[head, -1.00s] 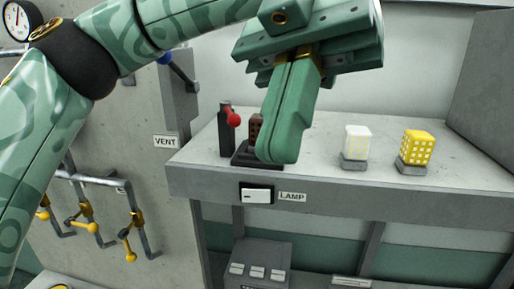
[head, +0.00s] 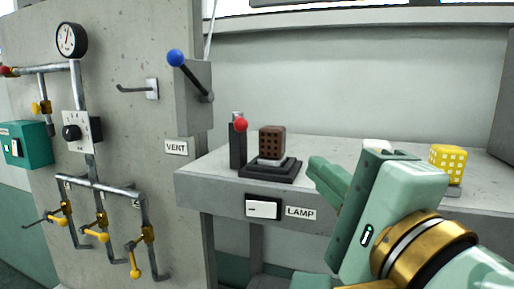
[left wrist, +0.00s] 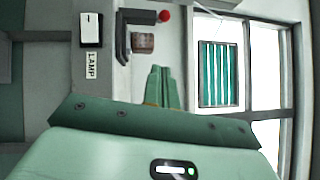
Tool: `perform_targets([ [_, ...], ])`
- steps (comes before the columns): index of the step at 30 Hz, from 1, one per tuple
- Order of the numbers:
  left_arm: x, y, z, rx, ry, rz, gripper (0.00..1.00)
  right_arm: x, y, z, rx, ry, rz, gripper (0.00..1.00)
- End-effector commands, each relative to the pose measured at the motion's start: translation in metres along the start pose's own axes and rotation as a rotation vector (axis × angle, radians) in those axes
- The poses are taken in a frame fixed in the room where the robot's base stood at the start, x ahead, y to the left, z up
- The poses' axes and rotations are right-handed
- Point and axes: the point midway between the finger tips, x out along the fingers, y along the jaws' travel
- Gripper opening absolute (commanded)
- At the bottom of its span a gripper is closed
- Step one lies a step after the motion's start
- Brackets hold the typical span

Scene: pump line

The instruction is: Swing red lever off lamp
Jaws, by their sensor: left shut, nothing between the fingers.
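The red lever knob (head: 241,124) sits at the top of a dark upright post (head: 238,152) on the bench. The brown lamp block (head: 272,142) stands to its right on a black base (head: 284,171); the knob shows beside the lamp, not over it. In the left wrist view the red knob (left wrist: 164,15) and brown block (left wrist: 143,42) lie beyond my fingertips. My left gripper (head: 318,166) is shut and empty, right of the lamp base and apart from it in the picture. Its shut fingers show in the left wrist view (left wrist: 160,70). My right gripper is not in view.
A white switch (head: 263,208) and LAMP label (head: 300,212) are on the bench front. A yellow block (head: 447,164) stands at right; a pale one (head: 376,146) is mostly hidden. A blue-knobbed lever (head: 176,58) sits above VENT. Yellow-handled pipe valves (head: 100,236) are at left.

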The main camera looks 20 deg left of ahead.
Motion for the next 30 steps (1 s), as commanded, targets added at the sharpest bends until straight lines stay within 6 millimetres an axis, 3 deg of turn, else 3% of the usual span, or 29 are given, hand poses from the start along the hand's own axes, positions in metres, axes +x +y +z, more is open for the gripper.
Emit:
perform_targets([
  [5, 0.006, 0.007, -0.003, 0.001, 0.004, 0.001, 0.0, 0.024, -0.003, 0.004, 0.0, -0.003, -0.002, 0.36],
  [14, 0.023, 0.01, -0.002, 0.0, 0.006, -0.001, 0.0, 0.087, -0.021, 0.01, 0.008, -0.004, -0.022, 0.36],
  [19, 0.052, 0.006, -0.002, 0.005, 0.005, 0.002, 0.0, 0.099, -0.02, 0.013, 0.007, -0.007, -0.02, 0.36],
  [26, 0.101, 0.001, -0.001, 0.004, 0.003, 0.003, 0.0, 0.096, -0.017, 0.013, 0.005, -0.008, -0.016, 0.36],
  [30, 0.116, -0.002, 0.016, 0.002, 0.003, -0.001, 0.0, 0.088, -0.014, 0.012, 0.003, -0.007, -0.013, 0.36],
])
